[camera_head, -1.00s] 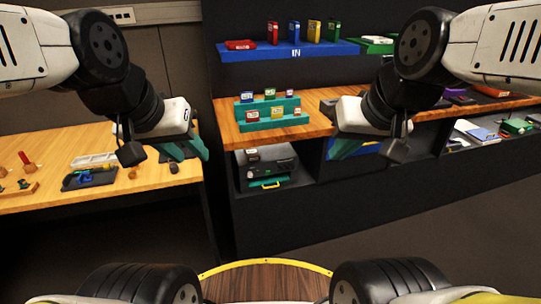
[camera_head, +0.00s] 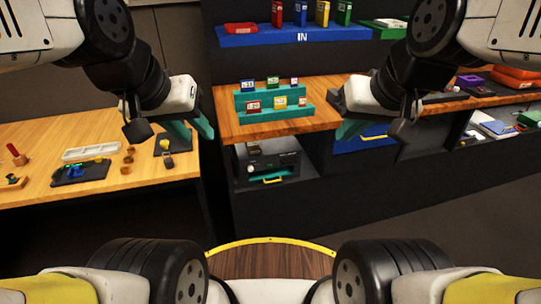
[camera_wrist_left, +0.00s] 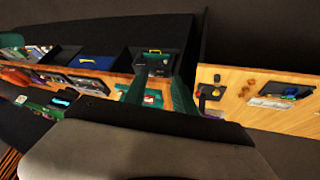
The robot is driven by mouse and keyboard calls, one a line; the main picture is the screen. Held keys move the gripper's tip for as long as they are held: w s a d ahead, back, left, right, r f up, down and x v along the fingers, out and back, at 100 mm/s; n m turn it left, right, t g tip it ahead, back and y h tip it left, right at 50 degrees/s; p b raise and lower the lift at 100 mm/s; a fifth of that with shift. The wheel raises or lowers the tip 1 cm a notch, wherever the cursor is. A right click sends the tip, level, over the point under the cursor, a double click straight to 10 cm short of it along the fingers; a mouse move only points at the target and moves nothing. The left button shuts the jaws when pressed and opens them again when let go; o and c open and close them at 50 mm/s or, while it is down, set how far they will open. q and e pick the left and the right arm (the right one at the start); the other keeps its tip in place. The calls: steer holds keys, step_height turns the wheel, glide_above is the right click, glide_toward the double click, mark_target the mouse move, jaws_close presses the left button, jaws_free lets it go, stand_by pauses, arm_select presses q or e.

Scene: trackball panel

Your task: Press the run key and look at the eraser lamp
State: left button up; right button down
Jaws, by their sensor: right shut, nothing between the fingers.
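I cannot make out a run key or an eraser lamp in either view. A small dark panel (camera_head: 163,146) lies on the wooden table at the left, partly behind my left gripper. In the left wrist view a dark panel (camera_wrist_left: 210,97) with red and yellow knobs lies on the table. My left gripper (camera_head: 195,133) hangs in the air near the table's right end, its teal fingers apart and empty. These fingers show in the left wrist view (camera_wrist_left: 158,88). My right gripper (camera_head: 346,132) is shut and empty in front of the counter.
The wooden table (camera_head: 40,133) holds a white tray (camera_head: 91,152) and a dark mat (camera_head: 80,173). The counter (camera_head: 228,125) bears a teal stepped stand (camera_head: 272,115) with small labelled blocks. Below is a dark device (camera_head: 273,165). A blue shelf (camera_head: 245,40) holds several binders. The floor between is clear.

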arm_select(q)
jaws_close()
stand_by(1.5)
